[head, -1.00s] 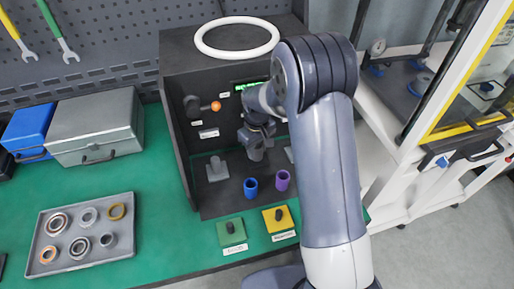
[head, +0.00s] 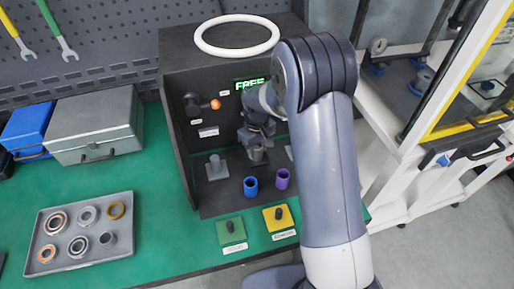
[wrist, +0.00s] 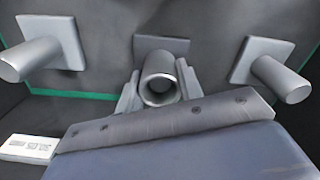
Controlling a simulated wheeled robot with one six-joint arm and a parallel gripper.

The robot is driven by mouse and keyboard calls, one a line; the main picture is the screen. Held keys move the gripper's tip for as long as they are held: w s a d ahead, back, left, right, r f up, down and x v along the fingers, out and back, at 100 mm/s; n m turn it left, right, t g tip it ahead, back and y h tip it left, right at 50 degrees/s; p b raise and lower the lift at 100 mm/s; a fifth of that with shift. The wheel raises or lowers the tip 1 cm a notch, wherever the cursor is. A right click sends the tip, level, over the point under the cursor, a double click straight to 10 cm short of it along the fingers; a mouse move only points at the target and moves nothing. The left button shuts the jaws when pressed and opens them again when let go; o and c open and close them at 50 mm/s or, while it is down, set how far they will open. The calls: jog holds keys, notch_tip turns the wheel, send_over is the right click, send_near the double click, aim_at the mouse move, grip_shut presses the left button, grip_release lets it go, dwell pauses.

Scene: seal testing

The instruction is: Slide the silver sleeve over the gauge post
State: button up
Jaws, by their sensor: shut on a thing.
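The silver sleeve (wrist: 160,82) is held between the two fingers of my gripper (wrist: 158,92), its open end facing the wrist camera. A grey square base plate (wrist: 160,44) shows directly behind the sleeve; I cannot tell from the bore whether a post is inside it. Grey posts on square plates stand to the left (wrist: 35,58) and right (wrist: 280,78), apart from the sleeve. In the head view my gripper (head: 257,150) points down inside the dark booth, beside the left post (head: 216,168). No visible label tells which post is the gauge post.
The dark booth (head: 178,130) surrounds the gripper, with a green FREE display (head: 250,84) at its back. Blue (head: 250,187) and purple (head: 283,179) cups stand at its front. A tray (head: 45,255) of rings lies at left. Green table (head: 165,200) is clear between.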

jog(key=o, duration=1.2)
jog(key=shift+r+p, duration=2.85)
jog(key=shift+r, duration=1.6)
